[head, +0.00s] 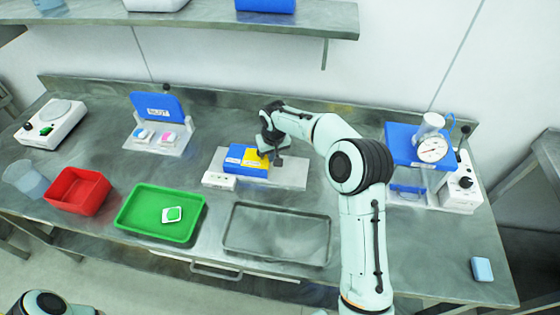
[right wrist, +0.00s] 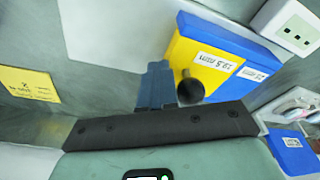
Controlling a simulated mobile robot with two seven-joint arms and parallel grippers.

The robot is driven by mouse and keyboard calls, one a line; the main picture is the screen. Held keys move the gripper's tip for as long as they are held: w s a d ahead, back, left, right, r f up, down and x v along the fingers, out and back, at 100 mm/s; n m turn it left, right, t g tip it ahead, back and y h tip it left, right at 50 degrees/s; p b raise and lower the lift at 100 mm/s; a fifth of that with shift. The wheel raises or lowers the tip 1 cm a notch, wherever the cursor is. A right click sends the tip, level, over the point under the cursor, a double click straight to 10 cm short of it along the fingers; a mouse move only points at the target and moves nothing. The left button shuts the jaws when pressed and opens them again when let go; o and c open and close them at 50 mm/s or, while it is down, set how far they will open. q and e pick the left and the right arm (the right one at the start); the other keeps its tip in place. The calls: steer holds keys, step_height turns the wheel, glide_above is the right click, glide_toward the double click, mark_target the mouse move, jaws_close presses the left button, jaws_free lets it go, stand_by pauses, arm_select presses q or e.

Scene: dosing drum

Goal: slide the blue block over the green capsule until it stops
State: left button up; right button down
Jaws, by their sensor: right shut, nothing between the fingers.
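The blue block (head: 236,157) sits beside a yellow block (head: 256,159) on a pale grey plate (head: 290,172). In the right wrist view the blue block (right wrist: 262,75) and yellow block (right wrist: 207,62) carry white printed labels. My right gripper (head: 272,154) is at the yellow block's right side, shut and empty; its fingers (right wrist: 160,86) are beside a dark round knob (right wrist: 190,90). No green capsule shows clearly at the blocks. A small green piece with a white rim (head: 172,214) lies in the green tray. My left gripper is out of view.
A white box (head: 220,181) stands in front of the blocks. A red bin (head: 78,191), the green tray (head: 140,222) and an empty grey tray (head: 277,250) line the front. A blue press-like device with a gauge (head: 432,149) stands right.

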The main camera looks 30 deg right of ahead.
steer(key=shift+w+a+p, duration=0.7)
steer(key=shift+w+a, duration=0.7)
steer(key=shift+a, duration=0.25)
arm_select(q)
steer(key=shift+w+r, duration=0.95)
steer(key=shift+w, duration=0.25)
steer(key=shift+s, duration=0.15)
arm_select(e)
steer(key=shift+s+d, duration=0.15)
steer(key=shift+s+d+b, duration=0.3)
steer(key=shift+s+d, duration=0.2)
steer(key=shift+w+r+p, duration=0.15)
steer(key=shift+r+p, duration=0.25)
steer(key=shift+r, duration=3.6)
steer(key=shift+f, duration=0.1)
